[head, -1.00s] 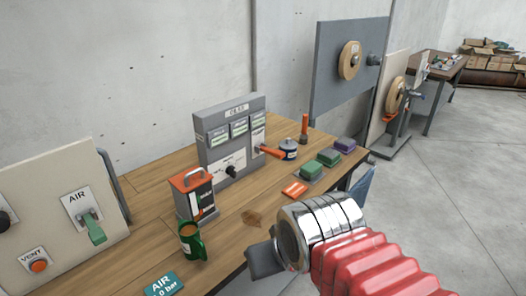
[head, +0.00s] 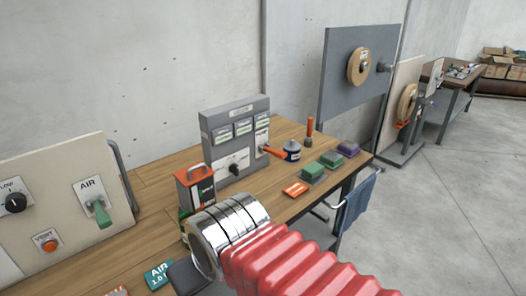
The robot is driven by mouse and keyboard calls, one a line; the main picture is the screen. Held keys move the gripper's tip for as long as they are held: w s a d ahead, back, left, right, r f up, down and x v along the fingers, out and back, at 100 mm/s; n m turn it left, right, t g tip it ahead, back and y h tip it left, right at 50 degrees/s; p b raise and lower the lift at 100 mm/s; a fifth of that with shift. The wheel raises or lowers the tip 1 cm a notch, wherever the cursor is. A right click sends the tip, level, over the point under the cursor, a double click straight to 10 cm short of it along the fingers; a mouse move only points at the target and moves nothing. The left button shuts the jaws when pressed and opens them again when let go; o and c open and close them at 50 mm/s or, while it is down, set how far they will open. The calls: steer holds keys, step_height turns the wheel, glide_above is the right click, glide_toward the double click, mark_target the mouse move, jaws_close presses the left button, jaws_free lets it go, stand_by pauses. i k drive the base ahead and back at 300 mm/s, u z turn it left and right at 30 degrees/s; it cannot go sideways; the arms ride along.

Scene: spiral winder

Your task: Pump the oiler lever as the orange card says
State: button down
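The oiler (head: 235,140) is a grey box with several small windows, standing on the wooden bench against the wall. Its lever (head: 272,152) has an orange handle sticking out from the right side. An orange card (head: 295,189) lies flat on the bench in front of it; its text is too small to read. My gripper (head: 188,277) is low in the head view, left of the card and well apart from the lever. Only a dark part of it shows beyond the silver wrist, so its opening and grip are hidden.
A red-topped can (head: 195,187) stands left of the oiler, with a green mug (head: 184,224) partly behind my wrist. A blue tin (head: 292,150), an orange-handled tool (head: 309,130) and green blocks (head: 312,172) sit near the lever. A panel with a green AIR lever (head: 101,212) stands left.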

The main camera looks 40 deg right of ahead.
mark_target(279, 153)
steer(key=u, duration=1.3)
steer(key=k, duration=0.9)
steer(key=z, duration=1.25)
steer(key=i, duration=0.8)
